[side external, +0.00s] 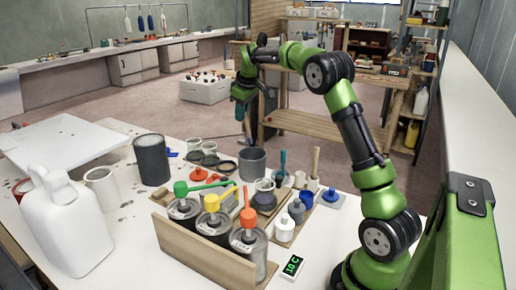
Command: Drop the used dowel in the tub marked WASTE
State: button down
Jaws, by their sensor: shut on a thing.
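My gripper (240,111) hangs pointing down, high beyond the back edge of the white table, above the floor in this view. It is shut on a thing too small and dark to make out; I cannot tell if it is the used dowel. A pale wooden stick (315,162) stands upright among the items at the table's back right. A dark grey tub (152,163) stands at the back left and a mid-grey tub (252,164) stands at the back middle. No WASTE lettering is readable, so I cannot tell which tub is marked.
Three cans with green (181,190), yellow (212,202) and orange (248,218) tops stand behind a wooden board (205,252). A white jug (67,225) and pale tray (62,141) are at left. Small bottles crowd the middle right. A green-lit display (292,266) lies in front.

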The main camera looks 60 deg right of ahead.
notch_tip(320, 180, down, 2)
jog(key=shift+f, duration=0.1)
jog(key=shift+s+d+f, duration=0.1)
jog(key=shift+d+f, duration=0.1)
jog(key=shift+f, duration=1)
jog(key=shift+s+d+f, duration=0.1)
jog(key=shift+d+f, duration=0.1)
jog(key=shift+f, duration=0.95)
jog(key=c, duration=1)
grip_release()
jog(key=shift+o, duration=0.2)
jog(key=shift+r, duration=0.1)
jog(key=v, duration=1.6)
jog(key=shift+r, duration=0.35)
jog(key=shift+s+a, duration=0.1)
